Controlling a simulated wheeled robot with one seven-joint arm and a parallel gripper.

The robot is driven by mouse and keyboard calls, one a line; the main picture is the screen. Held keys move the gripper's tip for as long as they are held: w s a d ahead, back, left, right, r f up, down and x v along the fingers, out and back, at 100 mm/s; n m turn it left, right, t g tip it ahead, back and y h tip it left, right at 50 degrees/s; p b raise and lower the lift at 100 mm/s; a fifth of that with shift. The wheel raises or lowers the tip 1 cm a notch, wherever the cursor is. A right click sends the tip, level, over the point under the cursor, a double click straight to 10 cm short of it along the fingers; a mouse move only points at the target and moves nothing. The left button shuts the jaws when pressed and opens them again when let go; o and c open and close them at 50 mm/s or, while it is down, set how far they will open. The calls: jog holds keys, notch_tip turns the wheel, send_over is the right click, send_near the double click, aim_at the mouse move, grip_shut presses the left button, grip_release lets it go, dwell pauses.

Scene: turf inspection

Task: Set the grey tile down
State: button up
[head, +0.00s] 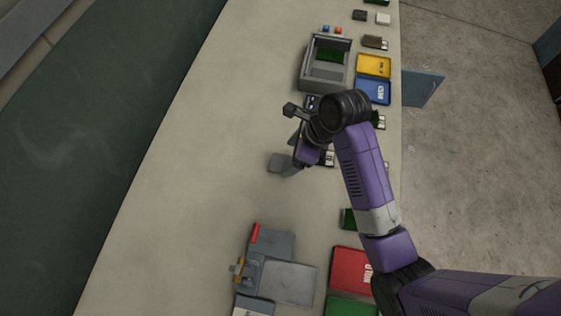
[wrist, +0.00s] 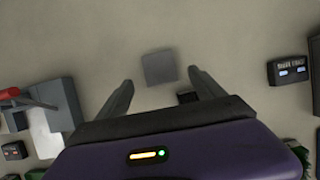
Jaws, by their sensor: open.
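The grey tile (wrist: 160,68) lies flat on the pale table in the wrist view, just beyond and between my fingertips. In the head view a grey piece that looks like the same tile (head: 277,162) lies left of my fingers, partly covered by one of them. My gripper (wrist: 161,78) is open, with a finger on each side and bare table showing between tile and fingers. In the head view my gripper (head: 292,155) is over the middle of the table, partly hidden by my own wrist.
A grey open box (head: 310,77) with a green board stands further up, beside a yellow tray (head: 374,66) and a blue tray (head: 373,92). A grey fixture (head: 285,283) and a red tray (head: 350,270) are nearer. The table left of the tile is clear.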

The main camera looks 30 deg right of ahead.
aim_at(282, 162)
jog(key=x, duration=0.4)
jog(key=shift+p, duration=0.3)
jog(key=shift+c, duration=0.2)
jog(key=c, duration=1.7)
jog(key=shift+o, duration=0.2)
